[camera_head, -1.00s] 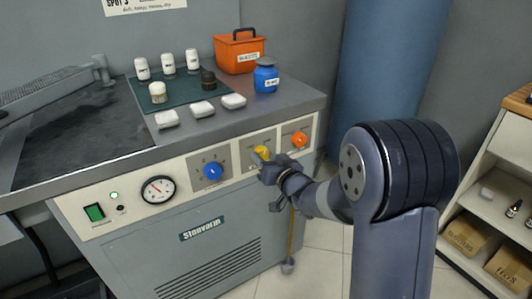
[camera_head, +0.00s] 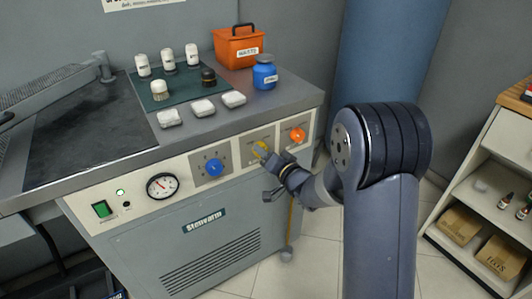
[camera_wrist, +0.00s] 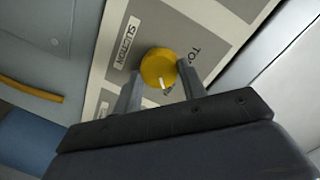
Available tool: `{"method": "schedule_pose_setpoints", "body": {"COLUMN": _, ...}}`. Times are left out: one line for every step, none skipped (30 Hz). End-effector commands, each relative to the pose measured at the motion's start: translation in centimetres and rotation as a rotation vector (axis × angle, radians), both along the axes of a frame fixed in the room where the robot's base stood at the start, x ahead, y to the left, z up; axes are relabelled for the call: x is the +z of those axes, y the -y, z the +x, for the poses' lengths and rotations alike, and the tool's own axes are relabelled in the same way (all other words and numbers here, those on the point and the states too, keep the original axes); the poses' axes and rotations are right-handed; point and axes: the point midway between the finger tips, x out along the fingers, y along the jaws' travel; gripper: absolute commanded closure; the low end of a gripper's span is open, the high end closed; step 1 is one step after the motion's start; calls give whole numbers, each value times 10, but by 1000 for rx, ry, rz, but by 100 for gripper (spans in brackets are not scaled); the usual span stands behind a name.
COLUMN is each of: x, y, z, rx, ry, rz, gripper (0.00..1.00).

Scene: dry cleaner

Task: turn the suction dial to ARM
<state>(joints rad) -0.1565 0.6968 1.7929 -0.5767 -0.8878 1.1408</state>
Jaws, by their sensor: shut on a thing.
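The yellow suction dial (camera_head: 261,147) sits on the front panel between a blue dial (camera_head: 213,167) and an orange dial (camera_head: 298,135). My gripper (camera_head: 268,155) reaches it from the lower right. In the wrist view, the yellow dial (camera_wrist: 157,66) lies between the fingertips of my gripper (camera_wrist: 160,82), which is shut on it. Its white pointer mark points down in that picture, toward the gripper. One printed position word, starting "TO", shows partly; another by the pointer is mostly hidden. I cannot read ARM.
The panel also has a gauge (camera_head: 162,186) and a green switch (camera_head: 102,209). Above it, the worktop holds white blocks, bottles, a blue jar (camera_head: 264,73) and an orange box (camera_head: 237,46). A shelf (camera_head: 480,197) stands at the right, with open floor between.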

Motion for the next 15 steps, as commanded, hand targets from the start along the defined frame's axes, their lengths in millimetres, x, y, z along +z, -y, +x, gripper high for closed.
{"method": "schedule_pose_setpoints", "body": {"x": -1, "y": 0, "z": 0, "rx": -2, "ry": -3, "rz": 2, "gripper": 83}}
{"method": "schedule_pose_setpoints", "body": {"x": -1, "y": 0, "z": 0, "rx": -2, "ry": -4, "rz": 3, "gripper": 83}}
{"method": "schedule_pose_setpoints", "body": {"x": -1, "y": 0, "z": 0, "rx": -2, "ry": -4, "rz": 3, "gripper": 83}}
{"method": "schedule_pose_setpoints", "body": {"x": -1, "y": 0, "z": 0, "rx": -2, "ry": -4, "rz": 3, "gripper": 83}}
{"method": "schedule_pose_setpoints", "body": {"x": -1, "y": 0, "z": 0, "rx": -2, "ry": -4, "rz": 3, "gripper": 83}}
{"method": "schedule_pose_setpoints", "body": {"x": -1, "y": 0, "z": 0, "rx": -2, "ry": -4, "rz": 3, "gripper": 83}}
{"method": "schedule_pose_setpoints", "body": {"x": -1, "y": 0, "z": 0, "rx": -2, "ry": -4, "rz": 3, "gripper": 83}}
{"method": "schedule_pose_setpoints", "body": {"x": -1, "y": 0, "z": 0, "rx": -2, "ry": -4, "rz": 3, "gripper": 83}}
{"method": "schedule_pose_setpoints", "body": {"x": -1, "y": 0, "z": 0, "rx": -2, "ry": -4, "rz": 3, "gripper": 83}}
{"method": "schedule_pose_setpoints", "body": {"x": -1, "y": 0, "z": 0, "rx": -2, "ry": -4, "rz": 3, "gripper": 83}}
{"method": "schedule_pose_setpoints", "body": {"x": -1, "y": 0, "z": 0, "rx": -2, "ry": -4, "rz": 3, "gripper": 59}}
{"method": "schedule_pose_setpoints", "body": {"x": -1, "y": 0, "z": 0, "rx": -2, "ry": -3, "rz": 2, "gripper": 56}}
{"method": "schedule_pose_setpoints", "body": {"x": -1, "y": 0, "z": 0, "rx": -2, "ry": -3, "rz": 2, "gripper": 53}}
{"method": "schedule_pose_setpoints", "body": {"x": -1, "y": 0, "z": 0, "rx": -2, "ry": -3, "rz": 2, "gripper": 51}}
{"method": "schedule_pose_setpoints", "body": {"x": -1, "y": 0, "z": 0, "rx": -1, "ry": -3, "rz": 3, "gripper": 47}}
